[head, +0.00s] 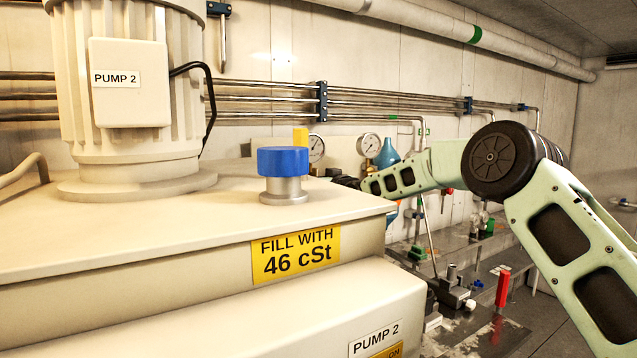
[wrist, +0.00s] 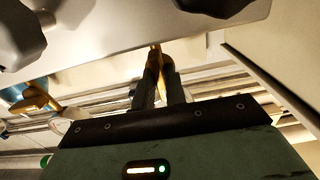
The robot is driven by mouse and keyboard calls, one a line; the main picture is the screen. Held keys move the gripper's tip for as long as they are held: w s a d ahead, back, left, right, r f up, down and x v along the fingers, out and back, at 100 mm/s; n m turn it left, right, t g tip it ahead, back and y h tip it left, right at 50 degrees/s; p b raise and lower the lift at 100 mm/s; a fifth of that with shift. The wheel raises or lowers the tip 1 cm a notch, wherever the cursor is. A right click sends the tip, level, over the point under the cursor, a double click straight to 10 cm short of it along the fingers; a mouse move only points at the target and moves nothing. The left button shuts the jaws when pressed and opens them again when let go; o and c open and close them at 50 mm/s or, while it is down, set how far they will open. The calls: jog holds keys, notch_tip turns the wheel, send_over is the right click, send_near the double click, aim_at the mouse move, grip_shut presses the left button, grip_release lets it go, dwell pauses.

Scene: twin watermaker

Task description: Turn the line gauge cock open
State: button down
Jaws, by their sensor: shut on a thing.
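In the wrist view my gripper (wrist: 160,82) has its two fingers close together around a narrow brass-yellow piece (wrist: 155,57), which looks like the cock's lever. The cock's body and the lever's angle are mostly hidden by the fingers and the pale panel edge above. In the head view my arm reaches left toward two round gauges, one at the right (head: 370,145) and one at the left (head: 317,148). The fingertips are hidden there behind the tank and its blue cap.
A second brass-yellow fitting (wrist: 36,98) stands left of my fingers in the wrist view. The blue-capped filler (head: 283,172) and Pump 2's tank (head: 150,222) stand close to my arm. Steel pipes (head: 265,97) run along the wall. A red-handled lever (head: 503,288) stands at lower right.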

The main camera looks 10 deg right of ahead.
jog(key=c, duration=1.4)
grip_release()
jog(key=shift+c, duration=0.2)
jog(key=b+v, duration=0.4)
jog(key=v, duration=1.3)
jog(key=shift+s+b, duration=0.2)
jog(key=shift+b, duration=0.2)
jog(key=shift+d, duration=0.1)
